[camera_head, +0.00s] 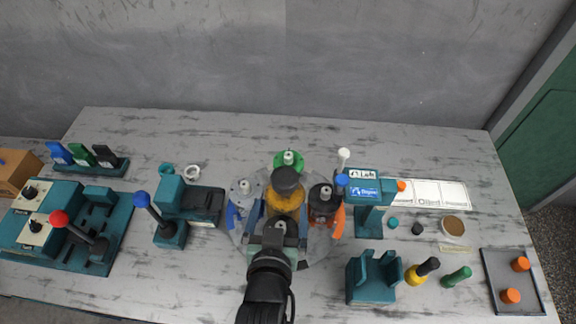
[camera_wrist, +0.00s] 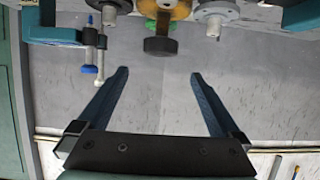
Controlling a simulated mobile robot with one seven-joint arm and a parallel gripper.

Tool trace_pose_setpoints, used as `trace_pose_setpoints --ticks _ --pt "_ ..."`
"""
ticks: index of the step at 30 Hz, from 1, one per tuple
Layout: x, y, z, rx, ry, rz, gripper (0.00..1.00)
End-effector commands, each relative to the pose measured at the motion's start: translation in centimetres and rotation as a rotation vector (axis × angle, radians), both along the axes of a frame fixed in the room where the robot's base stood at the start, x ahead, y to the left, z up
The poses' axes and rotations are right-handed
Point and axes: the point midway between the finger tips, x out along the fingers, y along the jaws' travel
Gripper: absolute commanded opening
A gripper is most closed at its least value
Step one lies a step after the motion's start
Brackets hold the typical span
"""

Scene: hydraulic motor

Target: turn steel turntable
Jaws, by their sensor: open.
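The steel turntable (camera_head: 318,244) is a round grey disc at the middle of the table, partly hidden under my arm and the parts on it. On it are a grey hub part (camera_head: 243,188), a green part (camera_head: 289,160), a dark part (camera_head: 322,194) and a golden part (camera_head: 285,205) with a dark cap. My gripper (camera_wrist: 159,73) is open with nothing between its fingers in the wrist view. In the head view my black wrist reaches over the front of the turntable. Whether the fingers touch anything there is hidden.
A blue-knobbed lever station (camera_head: 170,233) stands left, and a control box with a red-knobbed lever (camera_head: 70,228) further left. Right are a teal stand with labels (camera_head: 368,222), a teal holder (camera_head: 372,284), screwdriver-like tools (camera_head: 420,272) and a grey tray (camera_head: 497,295).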

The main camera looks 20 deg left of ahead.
Motion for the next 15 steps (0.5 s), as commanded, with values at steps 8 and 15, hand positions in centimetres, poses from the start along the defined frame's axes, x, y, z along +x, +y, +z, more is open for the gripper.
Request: trace_pose_setpoints --ticks 8,15 --pt "3.9 1.1 -1.4 0.002 -0.003 0.0 1.0" --pt "7.3 2.1 -2.9 0.002 -0.003 0.0 1.0"
